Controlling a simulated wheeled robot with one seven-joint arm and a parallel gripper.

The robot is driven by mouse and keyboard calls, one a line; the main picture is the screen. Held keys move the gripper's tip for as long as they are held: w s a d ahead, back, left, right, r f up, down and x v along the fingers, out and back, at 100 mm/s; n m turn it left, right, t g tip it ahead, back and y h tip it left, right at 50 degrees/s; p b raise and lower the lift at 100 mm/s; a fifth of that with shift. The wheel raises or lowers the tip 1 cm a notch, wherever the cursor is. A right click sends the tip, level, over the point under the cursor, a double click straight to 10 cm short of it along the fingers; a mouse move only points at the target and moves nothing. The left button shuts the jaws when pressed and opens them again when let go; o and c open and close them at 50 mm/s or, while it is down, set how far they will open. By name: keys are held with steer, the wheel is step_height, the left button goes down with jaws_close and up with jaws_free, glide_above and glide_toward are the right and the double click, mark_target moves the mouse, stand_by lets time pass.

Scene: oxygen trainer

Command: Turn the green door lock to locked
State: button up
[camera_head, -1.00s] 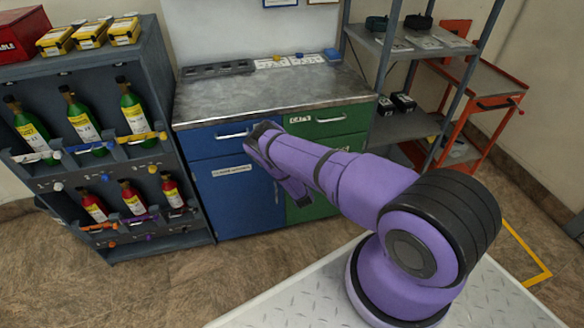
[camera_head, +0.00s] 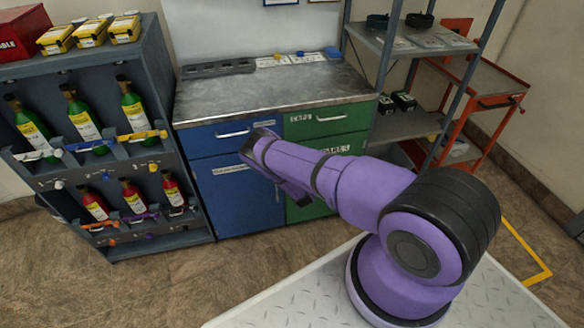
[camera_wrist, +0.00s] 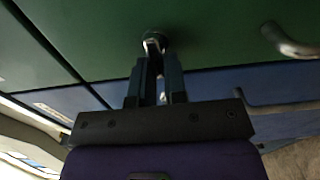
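The green door (camera_head: 312,207) is the lower right front of the cabinet, partly hidden behind my arm. In the wrist view the green door (camera_wrist: 90,25) fills the top. Its lock (camera_wrist: 154,41) is a small dark round piece with a bright metal tab. My gripper (camera_wrist: 157,62) points at the lock, with its two dark fingers apart on either side of the tab. I cannot tell whether they touch it. In the head view my arm hides the lock and the fingertips.
The blue door (camera_head: 238,197) is left of the green one. A metal handle (camera_wrist: 290,42) sticks out near the gripper in the wrist view. A bottle rack (camera_head: 110,150) stands left; a grey shelf (camera_head: 405,125) and orange cart (camera_head: 480,100) stand right.

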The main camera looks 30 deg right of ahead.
steer(key=o, duration=0.4)
steer(key=shift+o, duration=0.2)
steer(key=shift+s, duration=0.1)
steer(key=v, duration=1)
steer(key=shift+s, duration=0.35)
steer(key=shift+a, duration=0.1)
